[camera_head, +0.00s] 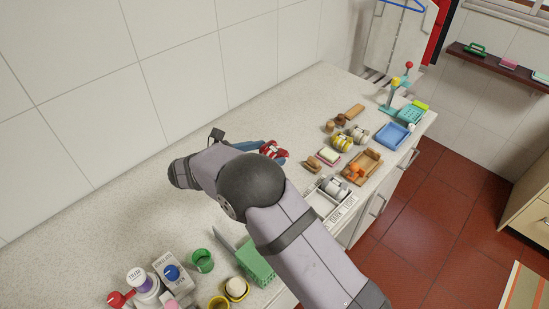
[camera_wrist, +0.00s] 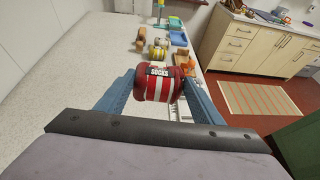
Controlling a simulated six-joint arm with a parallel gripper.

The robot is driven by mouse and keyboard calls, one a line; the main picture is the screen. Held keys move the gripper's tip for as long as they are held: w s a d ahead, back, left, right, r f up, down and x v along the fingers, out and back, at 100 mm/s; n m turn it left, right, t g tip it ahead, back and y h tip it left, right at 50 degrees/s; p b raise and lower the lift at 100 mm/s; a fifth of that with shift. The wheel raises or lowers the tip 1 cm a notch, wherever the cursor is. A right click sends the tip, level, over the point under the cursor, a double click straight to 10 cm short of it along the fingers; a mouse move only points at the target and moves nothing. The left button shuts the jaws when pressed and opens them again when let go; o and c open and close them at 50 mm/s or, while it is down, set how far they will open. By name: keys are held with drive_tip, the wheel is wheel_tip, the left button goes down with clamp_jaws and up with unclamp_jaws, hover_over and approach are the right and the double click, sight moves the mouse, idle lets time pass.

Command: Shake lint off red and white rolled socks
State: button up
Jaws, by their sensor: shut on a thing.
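The red and white rolled socks (camera_wrist: 158,84) carry a dark band with the word "SOCKS". My gripper (camera_wrist: 157,88) is shut on them, one blue finger on each side, in the wrist view. In the head view the socks (camera_head: 274,151) show at the far end of my arm, over the stone counter. My arm hides much of the gripper there. I cannot tell whether the socks touch the counter.
Rolled yellow and white socks (camera_head: 341,142), brushes and a blue tray (camera_head: 393,135) stand farther along the counter. A divided white box (camera_head: 325,200) lies near the front edge. Bottles (camera_head: 143,281), a green cup (camera_head: 202,260) and a green basket (camera_head: 256,264) stand at the near end. The tiled wall borders the back.

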wheel_tip(320, 180, up, 10)
drive_tip(key=p, duration=0.6)
wheel_tip(320, 180, down, 11)
drive_tip(key=b, duration=0.6)
drive_tip(key=shift+b, duration=0.35)
idle(0.7)
idle(0.5)
